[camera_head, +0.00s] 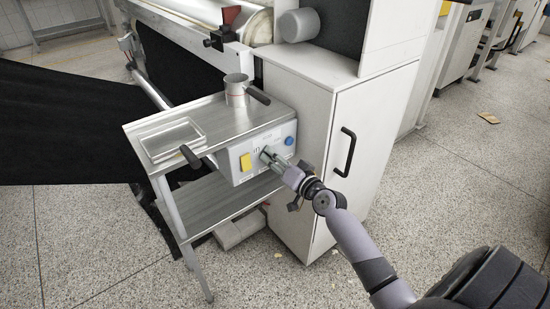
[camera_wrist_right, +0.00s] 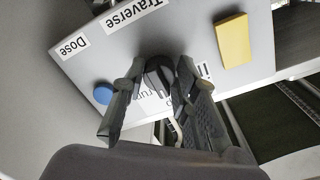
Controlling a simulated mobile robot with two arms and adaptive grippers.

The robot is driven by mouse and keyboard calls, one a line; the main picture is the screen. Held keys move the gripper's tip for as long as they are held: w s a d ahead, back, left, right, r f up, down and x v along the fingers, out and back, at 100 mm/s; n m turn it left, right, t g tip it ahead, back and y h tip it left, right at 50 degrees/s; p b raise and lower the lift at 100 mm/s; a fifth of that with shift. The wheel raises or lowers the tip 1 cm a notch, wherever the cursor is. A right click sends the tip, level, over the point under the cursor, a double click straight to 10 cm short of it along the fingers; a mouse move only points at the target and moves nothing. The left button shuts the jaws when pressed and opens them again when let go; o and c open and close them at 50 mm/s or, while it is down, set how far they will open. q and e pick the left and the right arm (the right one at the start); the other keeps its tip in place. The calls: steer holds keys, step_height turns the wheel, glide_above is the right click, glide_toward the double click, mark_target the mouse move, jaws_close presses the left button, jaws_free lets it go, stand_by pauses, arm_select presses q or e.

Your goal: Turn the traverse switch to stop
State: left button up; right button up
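The control box (camera_head: 240,163) hangs under the right side of the metal shelf. In the right wrist view its grey face (camera_wrist_right: 205,40) carries a "Traverse" label (camera_wrist_right: 133,13) and a "Dose" label (camera_wrist_right: 75,47). The dark traverse switch knob (camera_wrist_right: 159,68) has partly hidden lettering around it. My right gripper (camera_head: 268,156) is at the box face. In the wrist view its two fingers (camera_wrist_right: 158,82) stand apart, one on each side of the knob. Whether they touch it is unclear. The knob's pointing direction is hidden. My left gripper is not in view.
A metal cup (camera_head: 236,90) and a shallow tray (camera_head: 172,141) stand on the shelf (camera_head: 205,112). A white cabinet (camera_head: 335,130) with a black handle (camera_head: 346,152) rises just right of the box.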

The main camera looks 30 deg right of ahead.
steer(key=o, duration=0.5)
steer(key=s, duration=1.2)
steer(key=shift+d+r, duration=0.25)
